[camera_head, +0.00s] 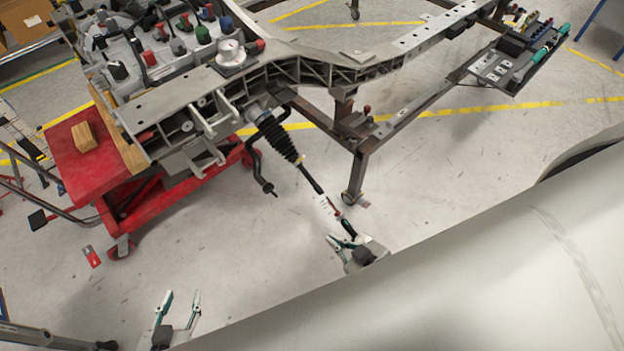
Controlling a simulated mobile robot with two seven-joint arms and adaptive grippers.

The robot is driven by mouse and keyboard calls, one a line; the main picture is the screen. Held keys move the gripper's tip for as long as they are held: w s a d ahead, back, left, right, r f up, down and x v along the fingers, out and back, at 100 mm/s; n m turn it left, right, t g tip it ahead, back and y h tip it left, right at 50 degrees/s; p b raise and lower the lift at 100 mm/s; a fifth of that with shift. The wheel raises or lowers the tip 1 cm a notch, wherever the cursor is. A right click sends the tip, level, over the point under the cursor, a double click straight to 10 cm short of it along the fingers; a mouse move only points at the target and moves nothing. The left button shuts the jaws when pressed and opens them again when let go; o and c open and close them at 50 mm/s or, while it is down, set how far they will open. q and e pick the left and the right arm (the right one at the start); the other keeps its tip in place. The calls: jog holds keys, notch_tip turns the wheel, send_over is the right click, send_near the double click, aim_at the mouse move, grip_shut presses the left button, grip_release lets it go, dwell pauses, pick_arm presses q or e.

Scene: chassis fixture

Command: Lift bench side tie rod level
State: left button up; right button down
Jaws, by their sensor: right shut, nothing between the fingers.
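The tie rod (312,181) comes out of a black ribbed boot (278,138) under the grey chassis frame and slopes down toward the lower right. Past its dark shaft is a pale, thread-like stretch, then a dark reddish end (346,226). My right gripper (345,240) is right at this low end, its teal-tipped fingers close to it. It is shut with nothing held; whether it touches the rod I cannot tell. My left gripper (178,300) is open and empty, low in the view, well left of the rod and apart from it.
A curved dark bar (259,170) hangs left of the rod. A red lift table (85,165) with a wooden block (84,137) stands at left. A metal stand leg (356,175) is right of the rod. Floor between my grippers looks clear. A large pale body fills the lower right.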

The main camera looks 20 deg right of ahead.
jog(key=c, duration=2.6)
grip_release()
jog(key=o, duration=0.5)
jog(key=shift+w, duration=0.25)
jog(key=w+a+r+g+y+p, duration=0.1)
jog(key=w+a+r+g+y, duration=0.15)
jog(key=w+a, duration=0.4)
notch_tip(320, 180, up, 2)
jog(key=g+h+p, duration=0.2)
jog(key=g, duration=0.3)
send_over(320, 189)
jog(key=s+d, duration=0.2)
jog(key=b+x, duration=0.1)
jog(key=x, duration=0.6)
jog(key=shift+w+a+f+b, duration=0.1)
jog(key=shift+w+a+b, duration=0.1)
jog(key=shift+b, duration=0.1)
